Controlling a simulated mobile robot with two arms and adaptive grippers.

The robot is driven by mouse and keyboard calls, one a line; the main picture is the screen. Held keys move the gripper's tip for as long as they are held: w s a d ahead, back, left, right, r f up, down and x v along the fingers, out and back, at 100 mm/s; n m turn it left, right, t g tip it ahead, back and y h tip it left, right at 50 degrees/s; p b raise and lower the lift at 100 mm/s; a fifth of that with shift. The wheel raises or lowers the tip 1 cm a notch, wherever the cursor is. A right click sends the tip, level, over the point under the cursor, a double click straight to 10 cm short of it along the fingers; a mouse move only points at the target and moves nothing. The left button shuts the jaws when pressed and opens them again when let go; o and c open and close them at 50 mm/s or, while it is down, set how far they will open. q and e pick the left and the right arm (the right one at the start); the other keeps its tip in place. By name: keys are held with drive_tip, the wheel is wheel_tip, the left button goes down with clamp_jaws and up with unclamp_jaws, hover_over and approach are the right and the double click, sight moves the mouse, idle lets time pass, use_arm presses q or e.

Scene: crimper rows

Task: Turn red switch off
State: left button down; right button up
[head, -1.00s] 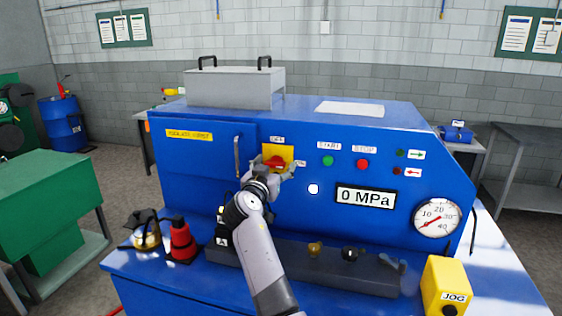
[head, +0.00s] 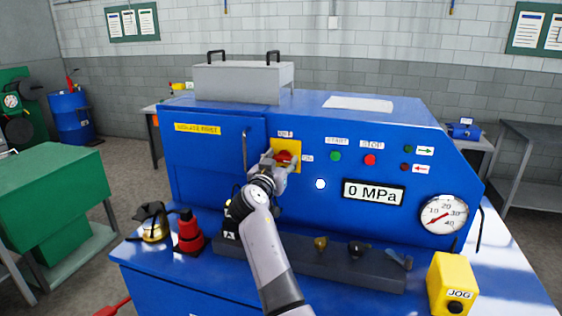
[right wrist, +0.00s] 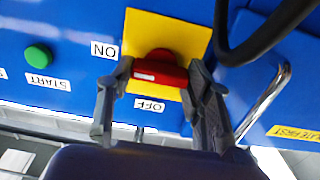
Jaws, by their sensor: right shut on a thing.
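The red switch (head: 284,156) is a rotary knob on a yellow plate (head: 293,147) on the front of the blue machine. It also shows in the right wrist view (right wrist: 160,72), where the picture is upside down. There its red handle lies roughly level, with a white mark at the end on the "ON" label (right wrist: 104,49) side. The "OFF" label (right wrist: 149,105) is below the plate in that view. My right gripper (head: 281,162) is at the switch, its fingers shut on both ends of the handle. My left gripper is not in view.
A green START button (head: 335,156), a red STOP button (head: 370,160) and a 0 MPa display (head: 373,194) are right of the switch. A door handle (head: 245,150) stands close on its left. Tools and a dark rail (head: 330,268) lie on the ledge below.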

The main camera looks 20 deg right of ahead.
drive_tip(key=shift+c, duration=0.2)
drive_tip(key=shift+n, duration=0.4)
drive_tip(key=n+b, duration=0.1)
drive_tip(key=n, duration=0.2)
drive_tip(key=shift+n+b, duration=0.3)
drive_tip(key=shift+n, duration=0.5)
drive_tip(key=n, duration=0.2)
drive_tip(key=shift+a+r+n, duration=0.1)
drive_tip(key=shift+n, duration=0.3)
drive_tip(key=n+p, duration=0.1)
drive_tip(key=n, duration=0.3)
drive_tip(key=shift+w+n+p, duration=0.1)
drive_tip(key=shift+n+p, duration=0.2)
drive_tip(key=n+p, duration=0.1)
drive_tip(key=n, duration=0.2)
drive_tip(key=shift+a+n+p, duration=0.1)
drive_tip(key=shift+n+p, duration=0.55)
drive_tip(key=shift+n, duration=0.35)
drive_tip(key=shift+f, duration=0.2)
